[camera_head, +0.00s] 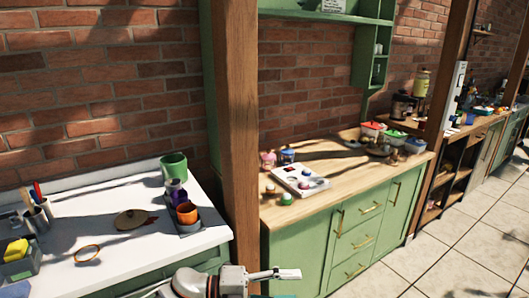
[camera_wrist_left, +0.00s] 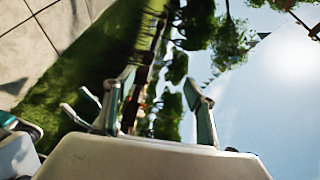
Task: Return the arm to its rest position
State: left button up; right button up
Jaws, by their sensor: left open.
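My left gripper (camera_wrist_left: 158,85) shows in the left wrist view with its two fingers spread apart. It is open and nothing is between the fingers. Behind it are only grass, trees, paving and bright sky, so it is clear of the tabletops in that view. In the head view, part of my arm (camera_head: 210,284) enters along the bottom edge in front of the counters, its end pointing right. I cannot make out open jaws there. My right gripper is not clearly seen in either view.
A green cabinet (camera_head: 310,255) with a wooden top is right; tiled floor (camera_head: 455,255) is open.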

pick_arm(q)
jog(key=s+a+f+n+t+y, duration=0.2)
jog(key=a+f+n+t+y, duration=0.45)
jog(key=n, duration=0.55)
jog(key=s+a+f+n+t+y, duration=0.35)
jog(key=a+f+n+t, duration=0.3)
jog(key=a+n, duration=0.4)
jog(key=s+a+f+n+g+y, duration=0.2)
jog(key=s+a+f+n, duration=0.2)
jog(key=s, duration=0.3)
jog(key=s+a+f+n+g+y, duration=0.1)
jog(key=s+a+f+n+y, duration=0.2)
jog(key=s+a+f, duration=0.4)
jog(key=shift+s+a+n+g, duration=0.15)
jog(key=shift+s+n+g, duration=0.3)
jog(key=shift+n, duration=0.1)
